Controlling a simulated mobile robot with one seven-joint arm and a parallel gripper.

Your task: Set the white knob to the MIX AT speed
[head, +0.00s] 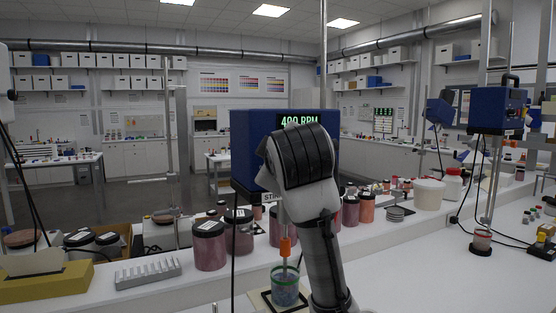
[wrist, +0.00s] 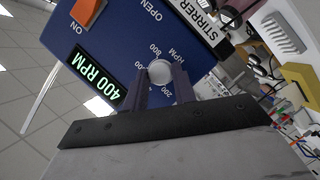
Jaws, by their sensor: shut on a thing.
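The blue stirrer (head: 250,135) stands in the middle of the head view, partly hidden by my arm. Its green display (head: 300,120) reads 400 RPM, and the display also reads 400 RPM in the wrist view (wrist: 99,80). The white knob (wrist: 159,70) sits on its front panel, with printed speed marks including 200 and 800 around it. My gripper (wrist: 161,78) is shut on the knob, one finger on each side. In the head view the knob and fingertips are hidden behind my arm. I cannot see a MIX AT note.
An orange switch (wrist: 87,9) marked ON is on the panel. Below the stirrer, a beaker (head: 285,292) stands under an orange-collared shaft (head: 286,247). Dark-lidded jars (head: 210,248) line the bench on both sides. A yellow tissue box (head: 45,283) is at left.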

